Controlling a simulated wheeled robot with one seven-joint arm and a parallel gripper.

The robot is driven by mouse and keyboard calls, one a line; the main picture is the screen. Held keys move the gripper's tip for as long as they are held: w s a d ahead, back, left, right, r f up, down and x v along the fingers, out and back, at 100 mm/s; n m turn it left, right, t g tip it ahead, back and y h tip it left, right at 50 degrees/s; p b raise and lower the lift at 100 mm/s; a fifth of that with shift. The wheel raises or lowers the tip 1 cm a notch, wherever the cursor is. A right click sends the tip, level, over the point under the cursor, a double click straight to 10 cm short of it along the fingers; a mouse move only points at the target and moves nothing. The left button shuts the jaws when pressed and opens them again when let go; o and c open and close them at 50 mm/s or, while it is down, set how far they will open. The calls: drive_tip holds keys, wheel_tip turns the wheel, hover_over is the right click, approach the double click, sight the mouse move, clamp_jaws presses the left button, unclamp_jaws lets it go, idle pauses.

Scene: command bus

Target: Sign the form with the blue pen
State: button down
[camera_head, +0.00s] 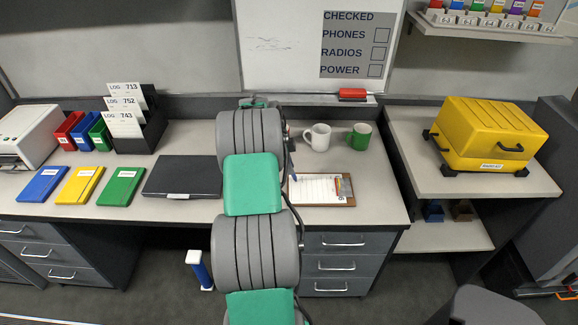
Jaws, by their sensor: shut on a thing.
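The form (315,190) is a white sheet on a brown clipboard (349,201), lying on the desk right of my arm. My gripper (291,162) is at the left edge of the clipboard, mostly hidden behind my own arm. It is shut on a thin blue thing, which looks like the blue pen (292,146). Whether its tip touches the paper cannot be told.
A white mug (317,137) and a green mug (359,136) stand behind the clipboard. A closed black laptop-like case (183,177) lies left of my arm. Blue, yellow and green binders (80,186) lie further left. A yellow case (487,133) stands on the right-hand table.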

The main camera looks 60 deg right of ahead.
drive_tip(key=shift+a+f+b, duration=0.1)
drive_tip(key=shift+a+b, duration=0.55)
drive_tip(key=shift+b, duration=0.1)
idle(0.6)
drive_tip(key=shift+s+a+b, duration=0.3)
drive_tip(key=shift+s+b, duration=0.1)
drive_tip(key=shift+b, duration=0.1)
idle(0.6)
drive_tip(key=shift+s+a, duration=0.15)
drive_tip(key=shift+a+b, duration=0.65)
drive_tip(key=shift+b, duration=0.15)
idle(0.6)
drive_tip(key=shift+s+a+b, duration=0.45)
drive_tip(key=shift+s+b, duration=0.15)
drive_tip(key=shift+b, duration=0.05)
idle(0.6)
drive_tip(key=shift+a+b, duration=0.6)
drive_tip(key=shift+a, duration=0.05)
idle(0.6)
drive_tip(key=shift+r+p, duration=1.35)
drive_tip(key=shift+r, duration=1.2)
